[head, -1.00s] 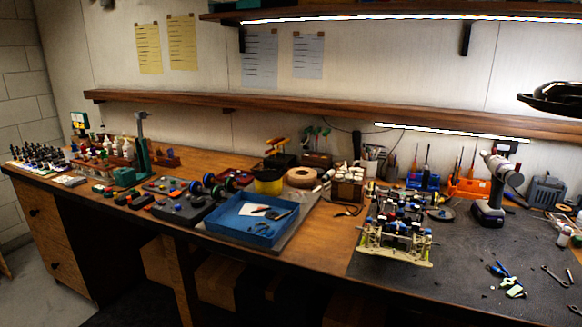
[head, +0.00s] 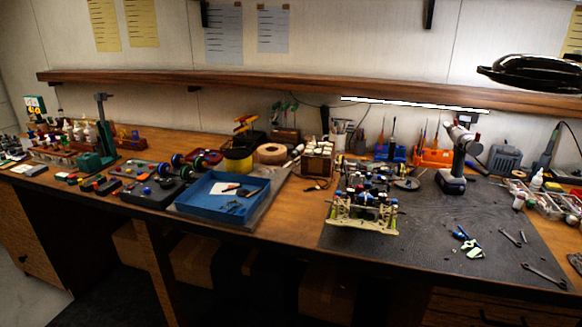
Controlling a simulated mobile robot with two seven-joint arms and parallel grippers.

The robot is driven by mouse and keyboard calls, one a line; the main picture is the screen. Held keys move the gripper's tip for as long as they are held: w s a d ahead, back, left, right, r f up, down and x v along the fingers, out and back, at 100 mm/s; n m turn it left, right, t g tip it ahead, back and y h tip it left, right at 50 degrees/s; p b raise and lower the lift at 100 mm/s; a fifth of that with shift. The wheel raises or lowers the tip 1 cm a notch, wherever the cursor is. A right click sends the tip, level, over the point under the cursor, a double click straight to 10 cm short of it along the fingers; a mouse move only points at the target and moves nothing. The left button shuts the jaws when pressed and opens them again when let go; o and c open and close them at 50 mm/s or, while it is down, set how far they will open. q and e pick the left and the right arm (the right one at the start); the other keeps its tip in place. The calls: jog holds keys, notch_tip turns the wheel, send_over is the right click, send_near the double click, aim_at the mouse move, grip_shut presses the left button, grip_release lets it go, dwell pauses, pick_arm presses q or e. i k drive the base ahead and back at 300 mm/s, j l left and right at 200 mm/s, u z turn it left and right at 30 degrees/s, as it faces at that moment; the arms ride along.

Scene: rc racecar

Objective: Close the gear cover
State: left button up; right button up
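The RC car chassis (head: 363,212) stands on the dark mat near the front edge of the bench, with its cream bumper towards me. Blue, red, white and black parts crowd its top. The gear cover cannot be made out at this size, so I cannot tell whether it is open or closed. Neither of my grippers is in view.
The dark mat (head: 420,243) has bare room right of the car. A black lamp head (head: 530,73) hangs at upper right. A shelf (head: 300,90) runs above.

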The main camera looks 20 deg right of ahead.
aim_at(392, 146)
jog(key=z, duration=0.9)
jog(key=i+j+z, duration=0.1)
jog(key=j+z, duration=1.05)
jog(key=j, duration=0.55)
